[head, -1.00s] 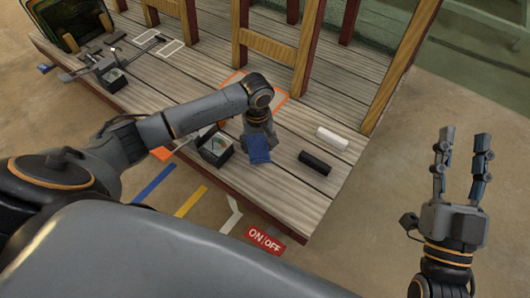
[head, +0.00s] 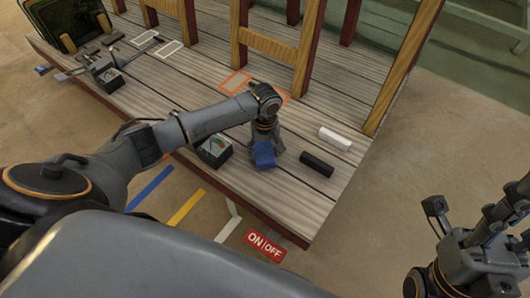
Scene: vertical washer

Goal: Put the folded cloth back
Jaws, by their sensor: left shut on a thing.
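A folded blue cloth (head: 264,155) is in my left gripper (head: 264,143), over the wooden deck (head: 285,205) near its front edge. The gripper points down and is shut on the cloth. I cannot tell whether the cloth touches the boards. My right gripper (head: 512,205) is at the far right, off the deck, cut by the picture's edge and holding nothing that I can see. Its fingers are seen from the side, so their opening is unclear.
A black cylinder (head: 317,164) and a white cylinder (head: 335,138) lie right of the cloth. A small dark box (head: 214,151) stands to its left. An orange outline (head: 236,83) marks the deck behind my arm. Wooden posts rise at the back. A red ON/OFF sign (head: 264,246) is in front.

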